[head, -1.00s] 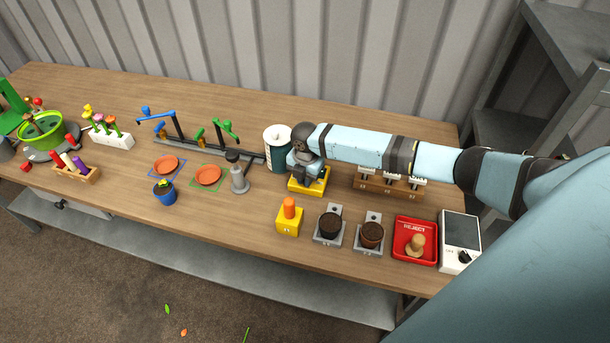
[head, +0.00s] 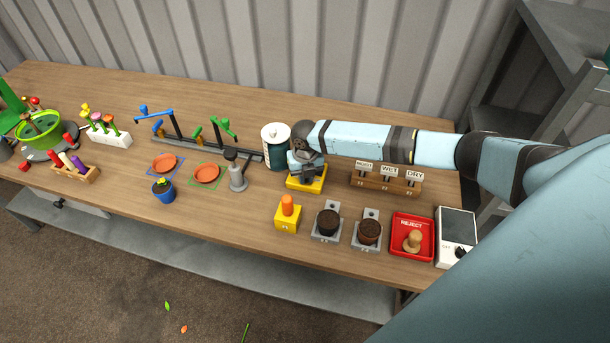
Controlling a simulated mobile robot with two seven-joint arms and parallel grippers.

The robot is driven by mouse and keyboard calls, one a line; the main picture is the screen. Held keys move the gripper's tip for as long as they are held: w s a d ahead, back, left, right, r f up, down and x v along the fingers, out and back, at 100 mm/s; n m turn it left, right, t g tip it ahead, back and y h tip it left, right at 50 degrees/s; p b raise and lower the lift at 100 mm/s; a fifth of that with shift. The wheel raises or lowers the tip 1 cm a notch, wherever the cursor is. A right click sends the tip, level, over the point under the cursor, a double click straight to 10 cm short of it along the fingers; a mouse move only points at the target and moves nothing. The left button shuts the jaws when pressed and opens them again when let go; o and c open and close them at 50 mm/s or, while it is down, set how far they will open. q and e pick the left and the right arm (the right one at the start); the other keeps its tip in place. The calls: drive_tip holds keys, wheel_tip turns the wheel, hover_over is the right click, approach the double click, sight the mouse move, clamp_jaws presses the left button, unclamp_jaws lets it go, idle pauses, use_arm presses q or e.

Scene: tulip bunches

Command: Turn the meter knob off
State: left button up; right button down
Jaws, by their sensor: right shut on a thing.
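The meter (head: 457,225) is a white box with a dark screen at the right end of the bench. Its black knob (head: 460,253) is at the near right corner; its setting is too small to read. My right gripper (head: 306,177) is far left of the meter, low over a yellow stand (head: 318,186). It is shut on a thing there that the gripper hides. My left gripper is out of view.
A red reject tray (head: 398,249) with a wooden stamp stands left of the meter. Beyond are two soil pots (head: 328,223) on grey stands, a yellow block (head: 288,222) with an orange top and a wooden holder (head: 370,182) with labels.

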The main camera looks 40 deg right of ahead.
idle(0.5)
drive_tip(key=c, duration=1.2)
unclamp_jaws()
drive_tip(key=shift+o, duration=0.2)
wheel_tip(320, 180, up, 14)
drive_tip(key=b, duration=0.1)
drive_tip(key=shift+s+f, duration=0.1)
drive_tip(key=shift+f, duration=0.05)
